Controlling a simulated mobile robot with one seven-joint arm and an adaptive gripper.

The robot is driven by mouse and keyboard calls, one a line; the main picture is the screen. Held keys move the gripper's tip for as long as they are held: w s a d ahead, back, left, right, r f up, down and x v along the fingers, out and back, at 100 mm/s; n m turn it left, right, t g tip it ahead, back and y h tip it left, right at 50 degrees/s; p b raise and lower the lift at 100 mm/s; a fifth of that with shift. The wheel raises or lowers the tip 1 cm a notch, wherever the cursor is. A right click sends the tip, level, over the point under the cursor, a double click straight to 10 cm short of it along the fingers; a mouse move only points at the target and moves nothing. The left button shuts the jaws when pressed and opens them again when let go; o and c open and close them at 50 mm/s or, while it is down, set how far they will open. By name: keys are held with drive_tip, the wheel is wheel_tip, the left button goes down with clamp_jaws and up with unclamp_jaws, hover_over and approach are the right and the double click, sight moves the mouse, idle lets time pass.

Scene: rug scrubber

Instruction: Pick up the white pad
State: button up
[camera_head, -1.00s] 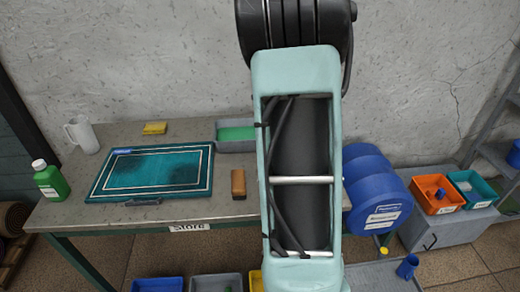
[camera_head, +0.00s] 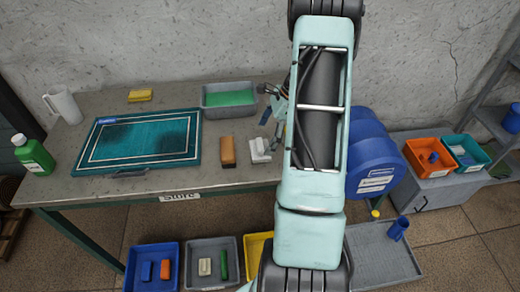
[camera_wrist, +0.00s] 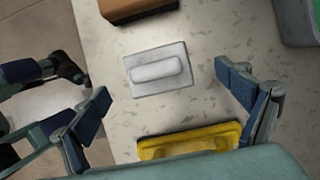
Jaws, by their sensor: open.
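The white pad (camera_head: 260,150) lies flat on the metal table, just right of a brown block (camera_head: 228,152). In the wrist view, the white pad (camera_wrist: 158,70) is a pale rectangle with a raised rounded grip on top. My gripper (camera_wrist: 165,98) is open and empty, with its fingers wide apart on either side of the pad's near side in the picture. The fingers appear above the table and not touching the pad. In the head view, my gripper (camera_head: 275,105) shows partly beside my arm, behind the pad.
A yellow pad (camera_wrist: 190,140) lies near the white pad in the wrist view. A grey tray with green inside (camera_head: 230,111) stands behind. Bins (camera_head: 153,269) stand below.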

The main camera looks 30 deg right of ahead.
sight(261, 144)
drive_tip(key=p+x, duration=0.1)
drive_tip(key=x, duration=0.3)
drive_tip(key=shift+s+a+f, duration=0.15)
drive_tip(key=shift+a+f, duration=0.1)
drive_tip(key=shift+a, duration=0.05)
drive_tip(key=c, duration=1.3)
drive_tip(key=shift+o, duration=0.2)
drive_tip(key=shift+r, duration=0.1)
